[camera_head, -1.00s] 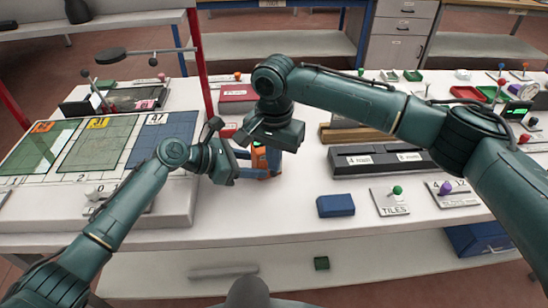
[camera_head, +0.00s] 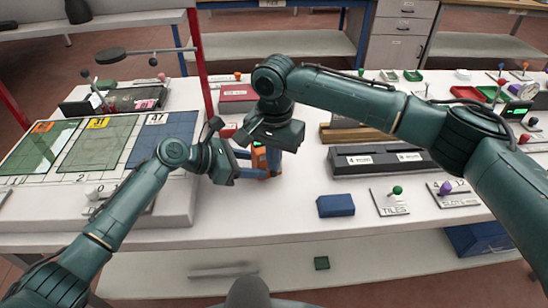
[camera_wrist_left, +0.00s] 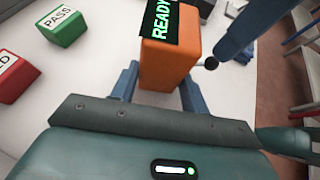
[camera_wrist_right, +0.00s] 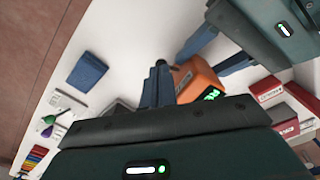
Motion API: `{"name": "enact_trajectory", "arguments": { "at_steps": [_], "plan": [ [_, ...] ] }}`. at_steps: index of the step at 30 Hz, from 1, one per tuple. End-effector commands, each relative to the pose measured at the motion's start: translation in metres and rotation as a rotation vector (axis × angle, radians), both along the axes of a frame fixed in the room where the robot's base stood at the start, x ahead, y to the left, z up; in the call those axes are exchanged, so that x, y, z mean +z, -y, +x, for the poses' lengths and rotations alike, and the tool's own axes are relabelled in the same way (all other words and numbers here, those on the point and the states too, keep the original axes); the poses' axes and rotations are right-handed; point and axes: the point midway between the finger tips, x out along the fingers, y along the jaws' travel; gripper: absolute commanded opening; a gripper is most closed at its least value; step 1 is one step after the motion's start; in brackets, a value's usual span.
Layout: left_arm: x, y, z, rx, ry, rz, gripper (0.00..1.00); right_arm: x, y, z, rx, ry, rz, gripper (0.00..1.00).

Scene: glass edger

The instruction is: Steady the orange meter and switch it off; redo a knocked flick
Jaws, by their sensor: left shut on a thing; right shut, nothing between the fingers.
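The orange meter (camera_head: 258,158) stands on the white bench, partly hidden by my grippers. In the left wrist view the meter (camera_wrist_left: 170,65) has a screen reading READY. A dark round knob (camera_wrist_left: 211,62) shows at its side, close to my right gripper's blue fingers (camera_wrist_left: 240,30); I cannot tell whether they touch. My left gripper (camera_head: 262,168) is shut on the meter, one finger on each side. My right gripper (camera_head: 275,168) is shut and empty, right beside the meter. In the right wrist view its closed fingertips (camera_wrist_right: 160,66) lie next to the meter (camera_wrist_right: 198,78).
A blue block (camera_head: 336,205) lies right of the meter, with a green-knobbed TILES switch (camera_head: 390,201) beyond it. A dark slotted rack (camera_head: 385,160) stands farther right. The glass panel board (camera_head: 85,150) is at left. Green PASS (camera_wrist_left: 63,25) and red (camera_wrist_left: 15,75) blocks lie near the meter.

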Motion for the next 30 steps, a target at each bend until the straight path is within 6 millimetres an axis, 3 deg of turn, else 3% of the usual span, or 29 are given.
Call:
{"name": "enact_trajectory", "arguments": {
  "at_steps": [4,14,30],
  "plan": [
    [-0.001,0.0,-0.001,-0.001,-0.002,0.0,0.33,-0.011,0.0,-0.001,-0.001,-0.004,0.0,0.0],
    [-0.001,0.0,-0.001,-0.001,-0.002,0.0,0.33,-0.006,0.0,0.0,0.0,0.001,0.001,0.0],
    [-0.001,0.0,-0.001,-0.001,-0.002,0.0,0.33,0.036,0.002,-0.007,0.0,0.001,0.001,0.0]
  ]
}}
